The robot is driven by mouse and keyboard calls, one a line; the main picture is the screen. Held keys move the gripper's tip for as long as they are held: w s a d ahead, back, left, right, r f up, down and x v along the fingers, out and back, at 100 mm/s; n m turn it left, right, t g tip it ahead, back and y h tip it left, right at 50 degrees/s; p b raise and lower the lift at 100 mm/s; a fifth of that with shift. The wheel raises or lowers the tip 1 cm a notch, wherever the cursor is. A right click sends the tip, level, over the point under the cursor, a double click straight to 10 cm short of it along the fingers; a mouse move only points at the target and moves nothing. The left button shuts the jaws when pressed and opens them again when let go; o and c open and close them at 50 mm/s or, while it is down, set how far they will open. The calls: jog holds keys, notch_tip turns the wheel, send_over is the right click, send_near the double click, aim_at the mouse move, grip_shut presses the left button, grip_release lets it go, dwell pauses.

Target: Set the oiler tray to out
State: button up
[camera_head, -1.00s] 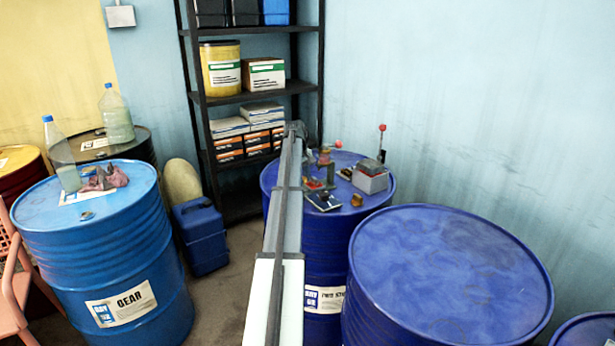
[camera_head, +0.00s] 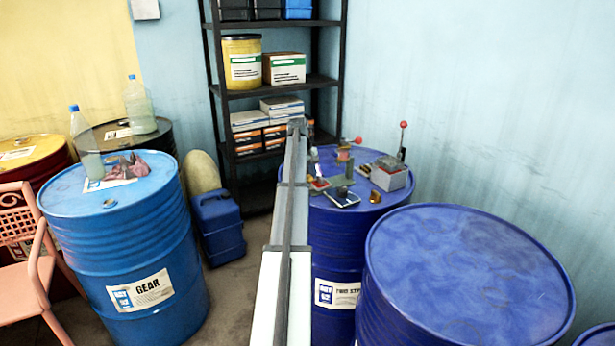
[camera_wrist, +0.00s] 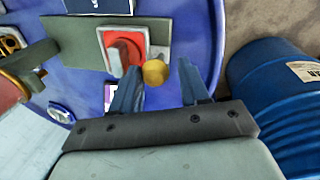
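My gripper (camera_wrist: 160,84) is open in the wrist view, its two blue-grey fingers apart. A yellow ball-shaped knob (camera_wrist: 155,72) shows near the fingertips, between them in the picture; contact cannot be told. Beside it, a red part (camera_wrist: 124,49) sits in a pale square frame on a grey-green plate (camera_wrist: 78,42). I cannot tell for sure which part is the oiler tray. In the head view, the small devices, including a flat pale-edged piece (camera_head: 342,197) and a brass piece (camera_head: 376,196), stand on the rear blue drum (camera_head: 333,245). My arm hides part of them.
A grey box (camera_head: 390,175) with a red-knobbed lever (camera_head: 403,139) stands at the drum's right. A larger blue drum (camera_head: 470,270) is in front. A black shelf (camera_head: 275,90) stands behind. The GEAR drum (camera_head: 120,240) and a pink chair (camera_head: 25,245) are at left.

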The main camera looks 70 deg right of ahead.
notch_tip(320, 180, up, 14)
jog(key=w+a, duration=0.1)
jog(key=a, duration=0.1)
jog(key=shift+w+f, duration=0.25)
jog(key=shift+a, duration=0.1)
dwell(0.6)
